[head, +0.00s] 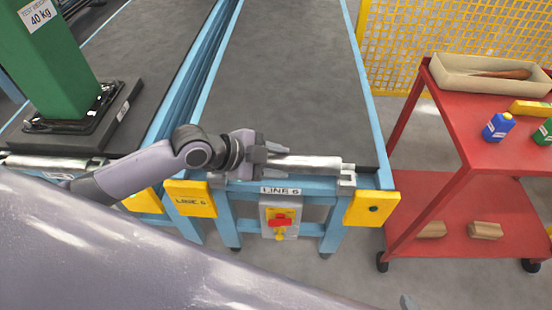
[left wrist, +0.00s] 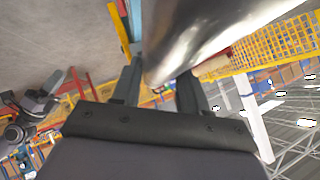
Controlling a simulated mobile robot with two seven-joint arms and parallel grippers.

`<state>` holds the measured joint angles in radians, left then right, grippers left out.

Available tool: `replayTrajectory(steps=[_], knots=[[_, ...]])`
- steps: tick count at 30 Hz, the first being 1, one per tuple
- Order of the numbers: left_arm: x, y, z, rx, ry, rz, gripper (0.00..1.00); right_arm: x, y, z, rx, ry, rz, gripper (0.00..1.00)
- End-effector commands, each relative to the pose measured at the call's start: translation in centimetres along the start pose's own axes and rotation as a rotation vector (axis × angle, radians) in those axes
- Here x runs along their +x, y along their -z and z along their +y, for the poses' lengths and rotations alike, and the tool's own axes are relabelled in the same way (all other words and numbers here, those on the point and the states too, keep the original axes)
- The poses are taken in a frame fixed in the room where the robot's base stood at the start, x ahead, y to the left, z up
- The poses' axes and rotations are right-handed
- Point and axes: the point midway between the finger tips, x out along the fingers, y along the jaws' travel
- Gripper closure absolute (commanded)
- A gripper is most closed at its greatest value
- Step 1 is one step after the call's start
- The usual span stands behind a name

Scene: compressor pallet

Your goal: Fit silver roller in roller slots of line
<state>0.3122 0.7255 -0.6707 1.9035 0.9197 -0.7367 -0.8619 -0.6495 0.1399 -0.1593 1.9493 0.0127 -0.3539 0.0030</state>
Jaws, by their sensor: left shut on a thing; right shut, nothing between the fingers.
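The silver roller (head: 308,162) lies across the end of line 6, level, in the head view. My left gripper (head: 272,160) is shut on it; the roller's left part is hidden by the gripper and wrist. Its right end is at the right roller slot (head: 347,178); I cannot tell whether it is seated or just above. The left slot is hidden behind my left arm. In the left wrist view the roller (left wrist: 205,38) shows large and shiny between the fingers (left wrist: 160,88).
The line 6 frame (head: 372,100) is blue with a grey belt. A switch box (head: 280,218) hangs below its end. A green weight (head: 55,60) stands on the neighbouring line. A red cart (head: 465,150) stands at the right. Yellow mesh fence (head: 410,40) is behind.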

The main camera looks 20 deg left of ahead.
Motion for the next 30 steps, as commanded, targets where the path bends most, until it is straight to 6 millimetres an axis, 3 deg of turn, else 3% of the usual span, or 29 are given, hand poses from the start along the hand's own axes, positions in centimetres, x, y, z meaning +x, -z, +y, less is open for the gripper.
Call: replayTrajectory(steps=[30], knots=[[0.9, -0.9, 0.6, 0.001, 0.004, 0.003, 1.0, 0.7, -0.9, 0.0, 0.0, 0.0, 0.0, 1.0]])
